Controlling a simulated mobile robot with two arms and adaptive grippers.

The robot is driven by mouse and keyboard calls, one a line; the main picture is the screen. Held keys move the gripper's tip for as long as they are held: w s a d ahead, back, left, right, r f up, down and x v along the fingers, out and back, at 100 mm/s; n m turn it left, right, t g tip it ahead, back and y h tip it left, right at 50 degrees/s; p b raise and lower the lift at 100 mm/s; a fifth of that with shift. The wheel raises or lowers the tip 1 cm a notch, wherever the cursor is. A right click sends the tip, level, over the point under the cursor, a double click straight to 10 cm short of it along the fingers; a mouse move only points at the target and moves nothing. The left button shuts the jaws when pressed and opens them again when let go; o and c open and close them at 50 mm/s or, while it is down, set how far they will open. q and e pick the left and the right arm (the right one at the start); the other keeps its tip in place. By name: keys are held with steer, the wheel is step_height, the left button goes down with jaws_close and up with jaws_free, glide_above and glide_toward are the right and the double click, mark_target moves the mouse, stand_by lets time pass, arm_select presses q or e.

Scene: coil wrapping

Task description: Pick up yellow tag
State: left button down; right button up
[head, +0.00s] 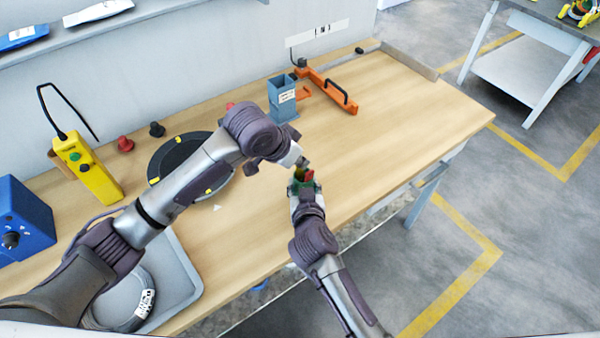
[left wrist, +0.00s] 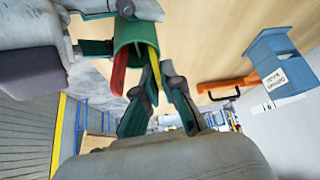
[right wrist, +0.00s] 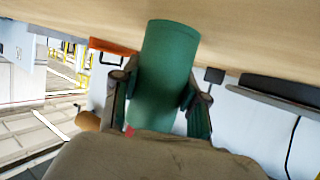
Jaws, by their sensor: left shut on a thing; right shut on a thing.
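A green cylindrical holder (right wrist: 165,75) is gripped across its sides by my right gripper (right wrist: 160,95). In the left wrist view, the holder (left wrist: 127,38) shows its open end, with a red tag (left wrist: 118,75) and a yellow tag (left wrist: 153,60) sticking out. My left gripper (left wrist: 157,85) is shut on the yellow tag's outer end; the other end is still within the holder. In the head view, the two grippers meet above the table's front edge. The red tag (head: 309,177) shows there, while the yellow tag is mostly hidden by my left gripper.
The wooden table (head: 400,100) is clear at right. A blue-grey bin (head: 283,100) and an orange tool (head: 330,90) stand behind the grippers. A black disc (head: 180,158), yellow control box (head: 85,168), blue box (head: 22,220) and grey tray (head: 183,275) are at left.

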arm_select(q)
steer(key=shift+w+a, duration=0.15)
steer(key=shift+a, duration=0.1)
step_height(320, 180, up, 18)
steer(key=shift+d, duration=0.15)
arm_select(e)
steer(key=shift+f, duration=0.1)
steer(key=o, duration=1.2)
steer(key=shift+s, duration=0.1)
